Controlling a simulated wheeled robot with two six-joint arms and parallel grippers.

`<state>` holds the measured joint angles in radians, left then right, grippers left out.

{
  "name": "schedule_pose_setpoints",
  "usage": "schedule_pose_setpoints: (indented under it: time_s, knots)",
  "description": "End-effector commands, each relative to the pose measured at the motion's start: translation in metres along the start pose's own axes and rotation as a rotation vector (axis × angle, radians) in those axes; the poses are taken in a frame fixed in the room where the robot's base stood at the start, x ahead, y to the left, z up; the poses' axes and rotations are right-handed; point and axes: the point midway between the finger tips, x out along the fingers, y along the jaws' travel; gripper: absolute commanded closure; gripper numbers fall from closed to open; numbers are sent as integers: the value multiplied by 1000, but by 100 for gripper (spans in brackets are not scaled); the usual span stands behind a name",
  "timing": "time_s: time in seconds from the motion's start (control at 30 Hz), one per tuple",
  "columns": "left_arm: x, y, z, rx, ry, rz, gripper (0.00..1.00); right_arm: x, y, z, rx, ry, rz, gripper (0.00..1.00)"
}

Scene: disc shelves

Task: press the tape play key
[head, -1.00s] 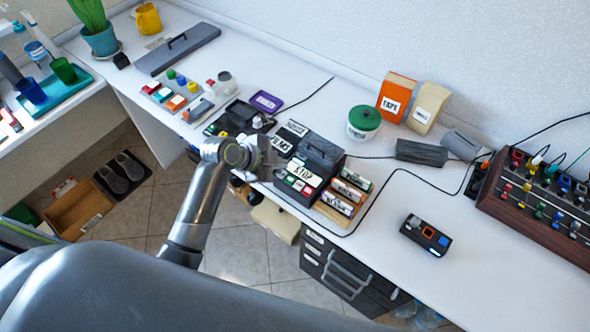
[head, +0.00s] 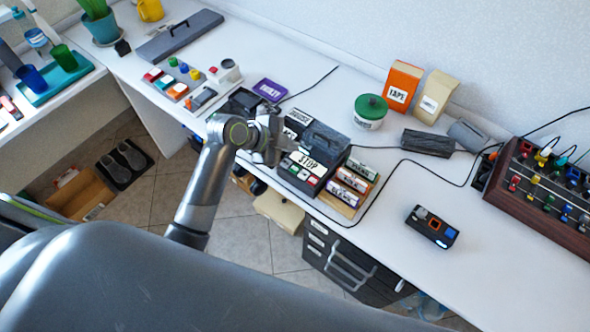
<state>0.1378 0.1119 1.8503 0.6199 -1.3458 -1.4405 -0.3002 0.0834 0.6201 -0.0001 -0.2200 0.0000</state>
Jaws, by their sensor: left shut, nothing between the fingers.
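The tape player (head: 326,143) is a dark box on the white desk, with a row of small white, red and green keys along its front edge. A white STOP label (head: 307,162) lies on it above the keys. I cannot tell which key is the play key. My left gripper (head: 279,152) is shut and empty, at the left end of the player, close to the leftmost keys. I cannot tell whether it touches them. It hides part of the player's left side. My right gripper is not in view.
Labelled blocks (head: 352,181) stand in a wooden rack right of the player. Behind are a green-lidded pot (head: 370,111) and an orange TAPE box (head: 402,86). A small black device (head: 432,228) lies on the right. A cable loops across the desk, with free room around it.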

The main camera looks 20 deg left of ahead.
Motion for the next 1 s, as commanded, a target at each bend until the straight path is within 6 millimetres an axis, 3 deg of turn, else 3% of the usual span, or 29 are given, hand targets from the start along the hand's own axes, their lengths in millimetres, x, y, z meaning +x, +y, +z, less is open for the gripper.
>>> schedule_pose_setpoints:
  time_s: [0.03,0.4,1.0]
  knots:
    - [8,6,6,-1,0,0,100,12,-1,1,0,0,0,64]
    - [41,30,30,-1,0,1,100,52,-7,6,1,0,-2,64]
    - [48,35,35,-1,0,1,100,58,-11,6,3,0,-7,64]
